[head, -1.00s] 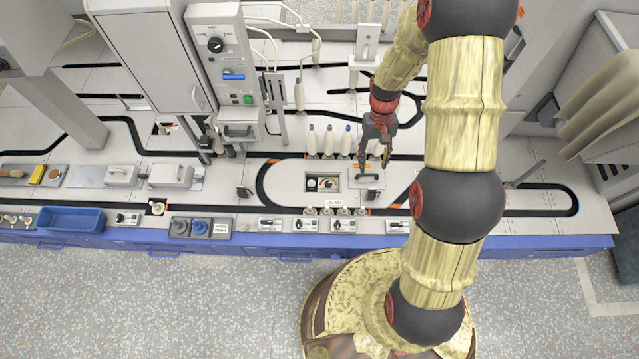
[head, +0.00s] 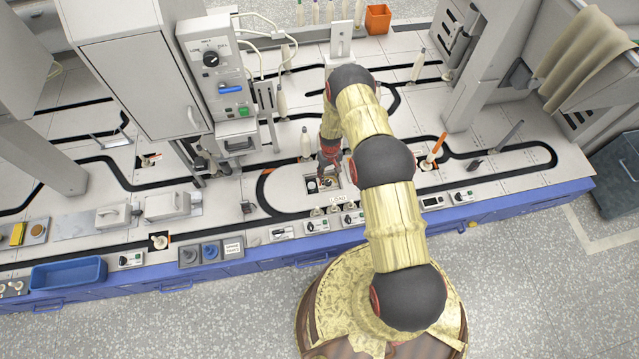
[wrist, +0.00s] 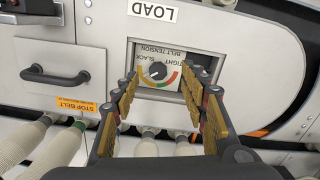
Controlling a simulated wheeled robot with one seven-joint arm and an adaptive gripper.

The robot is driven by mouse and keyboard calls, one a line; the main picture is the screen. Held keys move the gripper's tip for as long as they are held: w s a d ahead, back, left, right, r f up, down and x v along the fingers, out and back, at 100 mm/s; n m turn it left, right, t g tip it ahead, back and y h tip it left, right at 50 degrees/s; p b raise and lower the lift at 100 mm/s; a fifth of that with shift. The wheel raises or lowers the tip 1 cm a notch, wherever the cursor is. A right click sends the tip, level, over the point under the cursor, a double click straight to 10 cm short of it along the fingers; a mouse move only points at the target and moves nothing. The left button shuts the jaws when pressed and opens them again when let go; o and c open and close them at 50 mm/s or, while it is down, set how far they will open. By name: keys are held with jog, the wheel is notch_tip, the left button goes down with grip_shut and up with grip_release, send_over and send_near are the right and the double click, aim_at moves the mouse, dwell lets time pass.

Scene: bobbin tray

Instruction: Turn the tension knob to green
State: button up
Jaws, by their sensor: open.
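The tension knob (wrist: 157,71) is a small dark round knob on a dial plate marked BELT TENSION, TIGHT and SLACK, upside down in the wrist view. A coloured arc with red, green and yellow parts runs along the plate's lower edge; I cannot tell exactly where the knob points. The plate sits in a square recess in the deck (head: 312,184), partly covered by my arm in the head view. My gripper (wrist: 160,80) is open and empty, its fingers on either side of the knob in the picture, apparently above it and not touching. It also shows over the recess in the head view (head: 328,166).
A light panel with a dark handle (wrist: 55,75) and an orange STOP BELT label lies beside the recess. Several pale bobbins (wrist: 30,135) stand close by in the wrist view. A tall control cabinet (head: 215,75) stands to the left.

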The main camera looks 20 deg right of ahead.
aim_at(328, 182)
jog(key=shift+w+d, duration=0.1)
jog(key=shift+w, duration=0.4)
jog(key=shift+w+f+t, duration=0.2)
jog(key=shift+t, duration=0.1)
notch_tip(328, 182, down, 8)
jog(key=b, duration=0.3)
jog(key=shift+r, duration=0.25)
jog(key=shift+c, duration=0.5)
grip_shut()
